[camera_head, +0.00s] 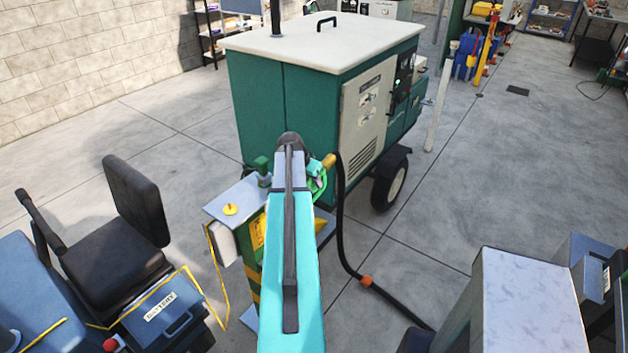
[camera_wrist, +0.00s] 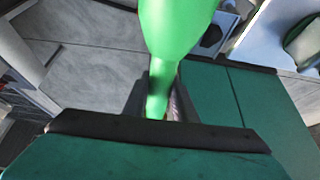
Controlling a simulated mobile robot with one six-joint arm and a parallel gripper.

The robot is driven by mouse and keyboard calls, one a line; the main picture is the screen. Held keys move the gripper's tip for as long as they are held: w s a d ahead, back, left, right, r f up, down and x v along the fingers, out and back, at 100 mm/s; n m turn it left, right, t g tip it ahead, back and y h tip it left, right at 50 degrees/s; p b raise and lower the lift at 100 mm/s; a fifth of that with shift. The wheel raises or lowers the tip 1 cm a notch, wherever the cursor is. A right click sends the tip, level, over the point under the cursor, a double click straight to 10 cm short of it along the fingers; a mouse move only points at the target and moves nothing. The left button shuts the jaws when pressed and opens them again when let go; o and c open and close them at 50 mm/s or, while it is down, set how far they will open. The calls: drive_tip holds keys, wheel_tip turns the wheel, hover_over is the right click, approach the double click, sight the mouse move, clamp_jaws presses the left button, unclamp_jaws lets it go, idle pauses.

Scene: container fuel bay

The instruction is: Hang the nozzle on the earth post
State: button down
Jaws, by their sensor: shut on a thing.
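The nozzle is bright green and fills the top middle of the wrist view (camera_wrist: 175,35). It narrows downward to where the dark fingers of my gripper (camera_wrist: 158,103) are shut on it. In the head view, my arm hides much of the nozzle; a green part (camera_head: 319,187) shows just right of the arm's end, with a black hose (camera_head: 340,215) hanging from a yellow collar. A green and yellow post (camera_head: 252,270), apparently the earth post, stands left of my arm under a grey top plate. My arm covers part of it, and any hook is not clear.
A green generator (camera_head: 290,105) with a white top stands just behind. The hose runs along the floor to the lower right. A blue vehicle with a black seat (camera_head: 105,235) is at left, and a pale-topped cabinet (camera_head: 520,300) at lower right. The right floor is open.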

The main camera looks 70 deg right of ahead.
sight(313, 190)
drive_tip(key=shift+f+b, duration=0.65)
drive_tip(key=shift+f, duration=1.45)
drive_tip(key=shift+a+f+b, duration=0.1)
drive_tip(key=shift+f+b, duration=0.2)
drive_tip(key=shift+b, duration=0.2)
drive_tip(key=shift+f+b, duration=0.2)
drive_tip(key=shift+b, duration=0.15)
drive_tip(key=shift+f, duration=0.15)
drive_tip(key=shift+f+b, duration=0.9)
drive_tip(key=shift+f, duration=0.55)
